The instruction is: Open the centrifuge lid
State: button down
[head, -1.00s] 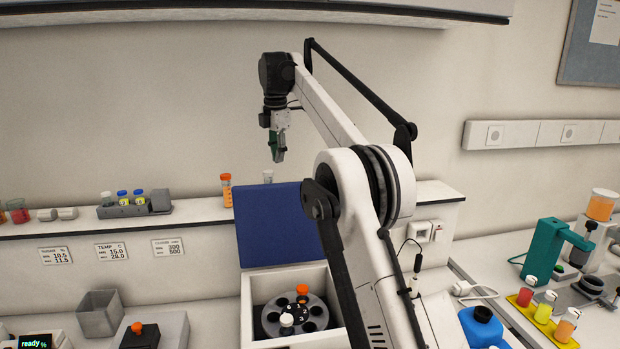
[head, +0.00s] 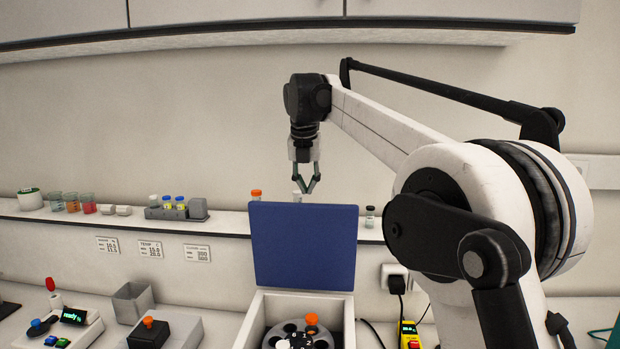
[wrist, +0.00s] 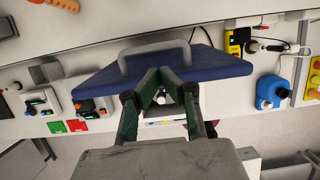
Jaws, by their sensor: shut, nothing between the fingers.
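The centrifuge (head: 252,318) is a white box on the bench with a blue lid (head: 304,245). The lid stands upright at the back of the box. A rotor (head: 322,335) with an orange-capped tube (head: 311,320) shows inside the box. In the wrist view the blue lid (wrist: 215,66) lies beyond the fingers, with a grey handle (wrist: 155,57) on it. My gripper (head: 309,190) is above the lid in the head view, fingers pointing down, shut and empty. The fingertips (wrist: 162,74) also show in the wrist view, near the handle; whether they touch it I cannot tell.
A wall shelf (head: 120,222) behind holds beakers, a grey rack (head: 176,210) with vials and other tubes. Left of the centrifuge are a grey open bin (head: 132,302) and a device with a "ready" display (head: 74,316). A yellow device (head: 410,335) is at right.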

jog(key=shift+p+x, duration=0.35)
jog(key=shift+x, duration=2.35)
jog(key=w+p, duration=0.2)
jog(key=w, duration=0.4)
jog(key=shift+w+d+f+p, duration=0.2)
jog(key=shift+d+f+p, duration=0.1)
jog(key=shift+f, duration=0.05)
